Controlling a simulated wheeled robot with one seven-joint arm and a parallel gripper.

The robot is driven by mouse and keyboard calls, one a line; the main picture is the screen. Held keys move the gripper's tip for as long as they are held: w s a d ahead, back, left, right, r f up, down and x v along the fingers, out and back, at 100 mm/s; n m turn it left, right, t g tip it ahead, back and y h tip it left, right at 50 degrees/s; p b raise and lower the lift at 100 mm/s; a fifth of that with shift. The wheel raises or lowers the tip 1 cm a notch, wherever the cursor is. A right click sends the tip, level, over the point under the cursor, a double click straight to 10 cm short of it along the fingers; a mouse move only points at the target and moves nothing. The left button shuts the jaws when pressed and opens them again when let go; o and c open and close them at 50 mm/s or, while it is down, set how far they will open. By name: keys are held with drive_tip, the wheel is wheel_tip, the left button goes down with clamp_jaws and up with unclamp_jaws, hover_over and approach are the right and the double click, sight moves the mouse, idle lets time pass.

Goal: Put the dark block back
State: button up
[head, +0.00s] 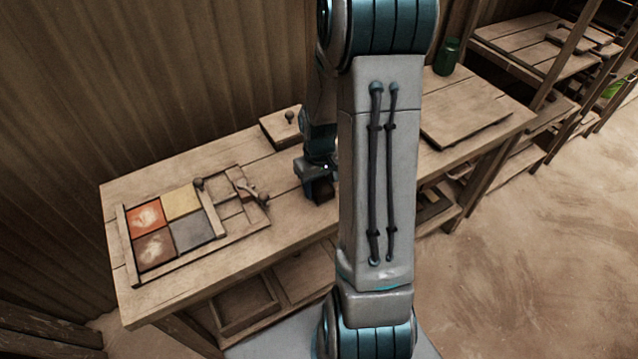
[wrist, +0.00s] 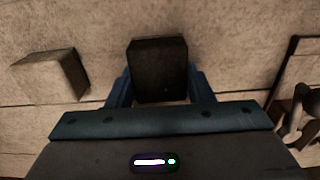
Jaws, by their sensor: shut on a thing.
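The dark block (wrist: 158,68) is between the two blue fingers of my gripper (wrist: 160,90), which is shut on it. In the head view my gripper (head: 318,178) is over the workbench, right of the tile press, with the block (head: 322,191) low between its fingers and partly hidden. I cannot tell whether the block touches the bench top. The tile press (head: 262,232) is a wooden frame holding an orange, a yellow, a brown and a grey tile. A lever clamp (head: 250,190) sits at its right end, and dark metal parts (wrist: 295,105) show at the right of the wrist view.
A wooden block with a knob (head: 282,127) stands at the bench's back edge. A wooden block (wrist: 50,75) shows left in the wrist view. A board (head: 465,118) and a green jar (head: 447,57) are on the right. My arm hides the bench's middle.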

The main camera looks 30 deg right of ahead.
sight(319, 183)
drive_tip(key=shift+f, duration=0.2)
drive_tip(key=o, duration=0.9)
drive_tip(key=shift+o, duration=0.2)
wheel_tip(319, 183, up, 12)
drive_tip(key=s+a+r+t, duration=0.3)
drive_tip(key=s+a+r, duration=0.5)
drive_tip(key=s+a, duration=0.4)
drive_tip(key=shift+s+r+m, duration=0.3)
drive_tip(key=shift+s+r, duration=0.1)
drive_tip(key=shift+s, duration=0.2)
